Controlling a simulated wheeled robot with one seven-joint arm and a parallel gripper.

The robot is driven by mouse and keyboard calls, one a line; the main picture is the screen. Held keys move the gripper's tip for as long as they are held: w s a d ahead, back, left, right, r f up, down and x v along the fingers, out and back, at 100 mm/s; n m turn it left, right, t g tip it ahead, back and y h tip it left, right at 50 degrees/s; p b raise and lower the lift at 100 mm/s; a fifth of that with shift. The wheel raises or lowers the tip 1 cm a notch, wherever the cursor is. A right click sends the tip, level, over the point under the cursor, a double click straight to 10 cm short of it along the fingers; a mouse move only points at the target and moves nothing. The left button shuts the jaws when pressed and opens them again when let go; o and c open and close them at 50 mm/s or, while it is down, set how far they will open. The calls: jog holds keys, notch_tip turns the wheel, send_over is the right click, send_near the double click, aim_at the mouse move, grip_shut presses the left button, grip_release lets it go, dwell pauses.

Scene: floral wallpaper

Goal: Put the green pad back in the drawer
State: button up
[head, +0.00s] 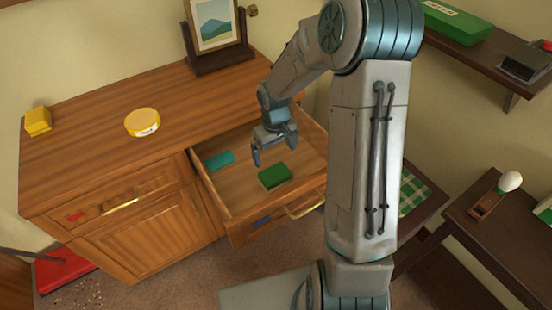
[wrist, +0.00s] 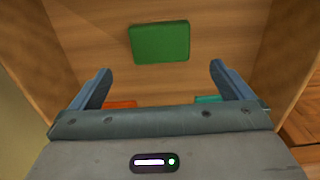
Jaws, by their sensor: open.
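The green pad (head: 274,176) lies flat on the floor of the open drawer (head: 238,223), towards its front. In the wrist view the green pad (wrist: 160,41) is beyond my fingertips, at the top middle. My gripper (head: 274,153) is open and empty above the drawer, apart from the pad. Its two fingers (wrist: 160,75) are spread wide in the wrist view. A teal pad (head: 219,160) lies farther back in the drawer and partly shows behind a finger (wrist: 208,99). An orange thing (wrist: 121,104) shows partly behind the other finger.
On the cabinet top (head: 100,105) stand a yellow block (head: 38,122), a round yellow tin (head: 142,122) and a framed picture (head: 215,25). A shelf at the upper right holds a green box (head: 458,22). A dark side table (head: 500,225) stands at the right.

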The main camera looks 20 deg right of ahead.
jog(key=s+r+m+t, duration=0.2)
jog(key=s+r+m, duration=0.1)
jog(key=s+r, duration=1.4)
jog(key=shift+s+a+r+m, duration=0.15)
jog(key=shift+s+r+m, duration=0.15)
jog(key=shift+s, duration=1.5)
